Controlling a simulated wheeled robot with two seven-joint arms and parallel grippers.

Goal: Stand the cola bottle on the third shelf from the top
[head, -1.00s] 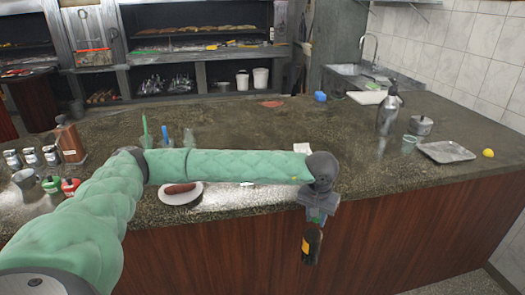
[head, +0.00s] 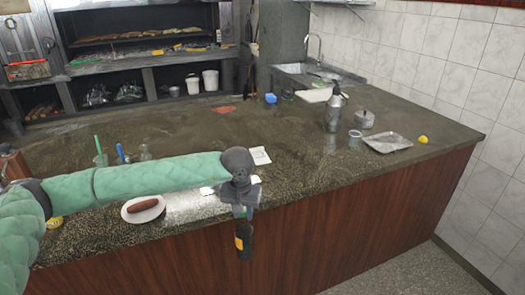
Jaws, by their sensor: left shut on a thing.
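My left gripper (head: 242,211) hangs pointing down in front of the counter's front edge and is shut on a dark bottle with a yellow-orange label, the cola bottle (head: 243,240). The bottle hangs upright below the fingers, against the dark wood counter front. At the back left stands a shelf unit (head: 150,60) with bread on an upper shelf and jars and white buckets on a lower one; its top is cut off by the frame. My right gripper is not in view.
The stone counter (head: 300,150) lies between me and the shelves. On it are a plate with a sausage (head: 143,210), a metal bottle (head: 334,112), a small pot (head: 364,119), a metal tray (head: 388,143) and a lemon (head: 423,139). Open floor (head: 400,272) shows at the lower right.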

